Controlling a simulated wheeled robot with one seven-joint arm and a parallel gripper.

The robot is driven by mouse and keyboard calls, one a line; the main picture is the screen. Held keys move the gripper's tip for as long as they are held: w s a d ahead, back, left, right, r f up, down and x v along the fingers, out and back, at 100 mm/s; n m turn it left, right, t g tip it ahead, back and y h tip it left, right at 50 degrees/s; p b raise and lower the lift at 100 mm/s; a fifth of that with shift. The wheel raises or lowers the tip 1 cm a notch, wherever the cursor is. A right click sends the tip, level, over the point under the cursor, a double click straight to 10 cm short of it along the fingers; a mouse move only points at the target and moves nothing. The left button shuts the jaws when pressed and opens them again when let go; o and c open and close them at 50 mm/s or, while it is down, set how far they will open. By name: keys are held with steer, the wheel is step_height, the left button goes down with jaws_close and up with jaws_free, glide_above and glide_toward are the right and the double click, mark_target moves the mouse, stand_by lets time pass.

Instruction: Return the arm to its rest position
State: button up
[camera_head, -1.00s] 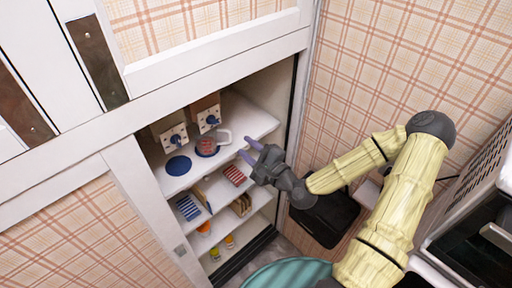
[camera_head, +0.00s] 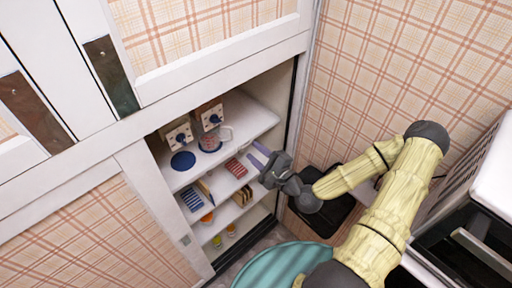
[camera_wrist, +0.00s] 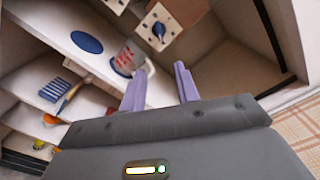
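My gripper (camera_head: 259,157) has purple fingers and is in front of the open cupboard, at its right side. In the wrist view the two fingers (camera_wrist: 160,70) stand apart with nothing between them, so it is open and empty. My arm reaches in from the lower right, bent at the elbow. A clear cup with red markings (camera_head: 214,138) stands on the top shelf, apart from the fingers in the head view. In the wrist view the cup (camera_wrist: 127,60) appears just left of the fingertips.
The cupboard's upper shelf (camera_head: 254,119) also holds a blue disc (camera_head: 183,161) and two boxes with blue knobs (camera_head: 211,116). Lower shelves hold striped items and small jars. A teal round surface (camera_head: 270,266) lies below the arm. A black-fronted appliance (camera_head: 470,225) stands at the right.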

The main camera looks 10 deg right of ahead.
steer(key=shift+f, duration=0.1)
steer(key=s+d+f+n+g+h+b, duration=0.1)
steer(key=s+f+n+g+h+b, duration=0.2)
steer(key=f+n+g, duration=0.25)
steer(key=s+d+f+n+g+h+b, duration=0.2)
steer(key=s+f+n+g, duration=0.15)
steer(key=f+n, duration=0.3)
steer(key=s+d+r+n+g+h+b, duration=0.1)
steer(key=s+d+r+n+h+b, duration=0.1)
steer(key=r, duration=0.3)
steer(key=s+d+r+n+g+h+b, duration=0.2)
steer(key=s+r+n+h+b, duration=0.1)
steer(key=s+r, duration=0.2)
steer(key=shift+d+n+b, duration=0.15)
steer(key=shift+n+b, duration=0.2)
steer(key=shift+n, duration=0.05)
stand_by(1.2)
